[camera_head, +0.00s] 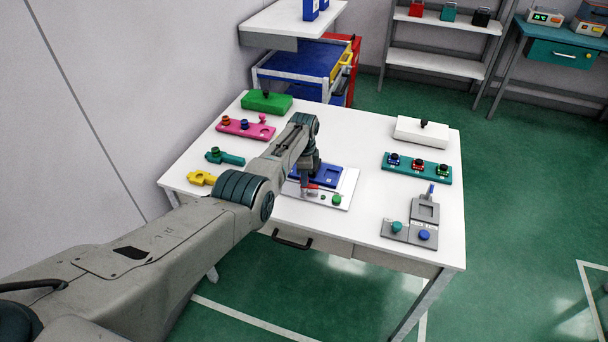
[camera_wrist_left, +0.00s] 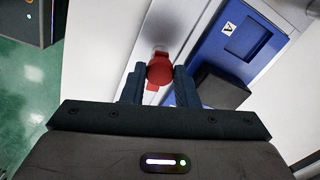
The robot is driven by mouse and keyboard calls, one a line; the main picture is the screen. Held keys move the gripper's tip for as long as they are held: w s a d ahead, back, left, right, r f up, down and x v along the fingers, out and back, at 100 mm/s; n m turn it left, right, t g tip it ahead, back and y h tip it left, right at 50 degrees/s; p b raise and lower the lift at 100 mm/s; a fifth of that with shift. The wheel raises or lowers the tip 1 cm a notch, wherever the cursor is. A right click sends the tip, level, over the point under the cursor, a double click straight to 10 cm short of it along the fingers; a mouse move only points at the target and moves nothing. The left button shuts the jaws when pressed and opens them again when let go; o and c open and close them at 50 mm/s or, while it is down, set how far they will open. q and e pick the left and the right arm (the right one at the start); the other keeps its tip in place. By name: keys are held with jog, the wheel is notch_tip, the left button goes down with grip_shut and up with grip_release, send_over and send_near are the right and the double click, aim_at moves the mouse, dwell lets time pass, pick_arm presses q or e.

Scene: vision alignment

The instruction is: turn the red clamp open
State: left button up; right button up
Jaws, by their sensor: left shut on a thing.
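The red clamp (camera_wrist_left: 160,70) is in the left wrist view, between the two dark fingers of my left gripper (camera_wrist_left: 158,84). My left gripper is shut on it. In the head view the red clamp (camera_head: 311,186) is a small red spot beneath my left gripper (camera_head: 306,187), partly hidden by it. The clamp sits on a white plate (camera_head: 347,188) beside a blue block (camera_head: 326,176) with a square window, which also shows in the wrist view (camera_wrist_left: 240,40). A green knob (camera_head: 337,199) is on the same plate. My right gripper is not in view.
The white table (camera_head: 370,229) also holds a pink fixture (camera_head: 245,129), teal and yellow clamps at the left, a teal block with several knobs (camera_head: 417,168) and a grey fixture (camera_head: 410,233) at the right. The table's front middle is clear.

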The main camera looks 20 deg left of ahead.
pick_arm(q)
jog(key=shift+m, duration=1.1)
jog(key=o, duration=1)
jog(key=shift+r, duration=0.1)
jog(key=shift+r, duration=0.35)
notch_tip(320, 180, up, 10)
jog(key=shift+f, duration=0.1)
